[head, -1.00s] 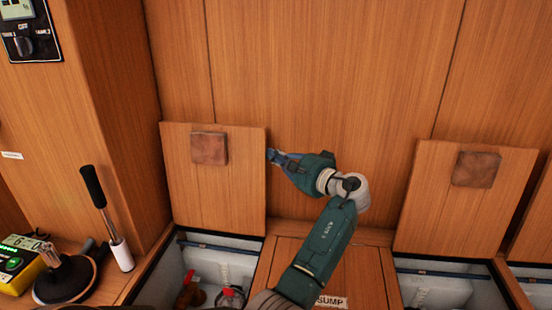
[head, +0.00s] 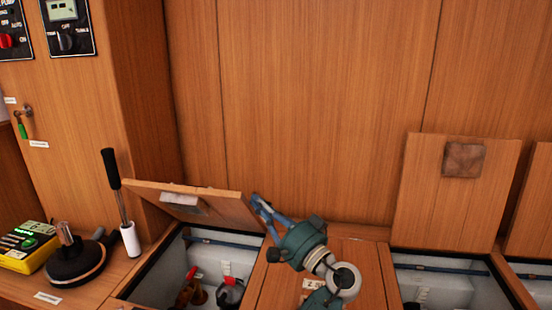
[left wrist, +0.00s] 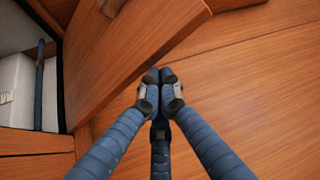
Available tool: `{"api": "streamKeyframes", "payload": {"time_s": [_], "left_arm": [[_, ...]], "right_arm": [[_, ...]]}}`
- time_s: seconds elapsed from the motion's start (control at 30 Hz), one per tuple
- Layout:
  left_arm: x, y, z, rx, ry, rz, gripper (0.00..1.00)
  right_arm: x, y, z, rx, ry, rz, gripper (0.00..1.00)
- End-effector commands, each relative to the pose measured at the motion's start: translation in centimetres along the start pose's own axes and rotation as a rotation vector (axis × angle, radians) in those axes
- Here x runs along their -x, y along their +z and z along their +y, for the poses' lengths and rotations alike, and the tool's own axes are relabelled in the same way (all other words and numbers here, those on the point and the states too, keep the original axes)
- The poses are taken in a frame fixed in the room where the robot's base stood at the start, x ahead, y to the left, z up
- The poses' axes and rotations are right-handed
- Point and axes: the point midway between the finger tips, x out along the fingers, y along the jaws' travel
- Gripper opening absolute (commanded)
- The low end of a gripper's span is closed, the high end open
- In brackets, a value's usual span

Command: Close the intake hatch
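The wooden hatch lid (head: 226,206) on the left is partly lowered, tilted over its open compartment (head: 207,262). A pale patch (head: 180,200) is on its face. Red-handled valve fittings (head: 190,288) show inside. No label names this hatch legibly. My left gripper (head: 258,203) is at the lid's right edge. In the left wrist view its fingers (left wrist: 160,76) are together at the tips, beside the lid's edge (left wrist: 125,65), with nothing seen between them. Whether they touch the lid is unclear. My right gripper is not in view.
Another lid (head: 455,205) stands upright over an open compartment at right. A wooden panel (head: 345,260) lies between the two openings. A black-handled tool (head: 112,180), a round black base (head: 75,265) and a yellow device (head: 25,245) stand left of the hatch.

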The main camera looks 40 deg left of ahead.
Motion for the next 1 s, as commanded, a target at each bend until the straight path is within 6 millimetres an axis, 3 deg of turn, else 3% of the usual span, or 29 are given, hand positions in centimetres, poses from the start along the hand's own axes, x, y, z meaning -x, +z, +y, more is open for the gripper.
{"api": "streamKeyframes", "payload": {"time_s": [0.1,0.4,1.0], "left_arm": [[1.2,1.9,1.0,-0.004,0.001,-0.006,0.00],[3.2,4.2,2.3,-0.003,0.001,-0.005,0.00],[3.7,4.7,2.6,-0.001,0.001,-0.002,0.00]], "right_arm": [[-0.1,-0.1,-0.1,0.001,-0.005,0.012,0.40],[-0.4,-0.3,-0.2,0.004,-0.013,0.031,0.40],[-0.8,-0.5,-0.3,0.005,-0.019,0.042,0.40]]}}
